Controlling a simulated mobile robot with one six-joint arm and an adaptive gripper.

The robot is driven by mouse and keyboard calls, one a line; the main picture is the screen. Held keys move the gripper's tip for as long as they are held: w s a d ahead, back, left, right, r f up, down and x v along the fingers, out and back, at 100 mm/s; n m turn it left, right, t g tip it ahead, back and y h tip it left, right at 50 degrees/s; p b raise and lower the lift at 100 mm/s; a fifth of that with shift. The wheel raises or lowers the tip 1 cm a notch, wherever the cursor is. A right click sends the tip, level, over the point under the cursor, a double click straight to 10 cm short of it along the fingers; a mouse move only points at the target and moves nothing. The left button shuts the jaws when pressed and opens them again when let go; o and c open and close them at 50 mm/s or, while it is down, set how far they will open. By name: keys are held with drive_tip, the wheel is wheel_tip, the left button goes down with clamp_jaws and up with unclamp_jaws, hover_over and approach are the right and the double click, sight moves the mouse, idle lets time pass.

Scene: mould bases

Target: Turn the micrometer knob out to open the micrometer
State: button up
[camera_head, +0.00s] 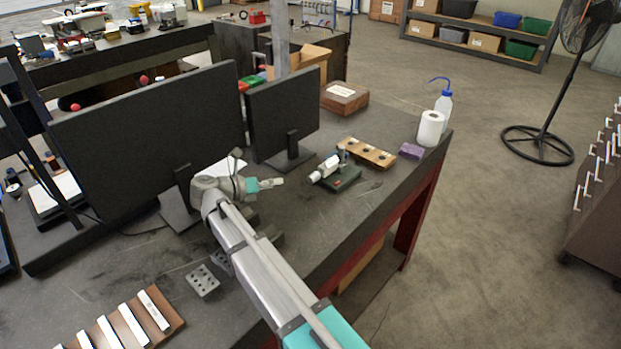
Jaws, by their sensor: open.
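The micrometer (327,168) stands on the desk in a small dark green stand (343,182). Its pale, thick barrel and knob end point left and a little toward me, and a blue part shows at its far end. The knob's small details are too fine to tell. My gripper (274,183) is at the end of my arm, past a teal ring, and points right toward the knob end. It is open and empty, with a clear gap between it and the micrometer. Its fingers are very small in this view.
Two black monitors (285,112) stand behind and left of my gripper. A perforated metal block (203,280) sits nearer.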

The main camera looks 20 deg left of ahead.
sight(308, 179)
drive_tip(key=shift+w, duration=0.1)
drive_tip(key=b+x, duration=0.4)
drive_tip(key=x, duration=0.9)
drive_tip(key=shift+w+d+f, duration=0.15)
drive_tip(key=shift+w+d, duration=0.1)
clamp_jaws()
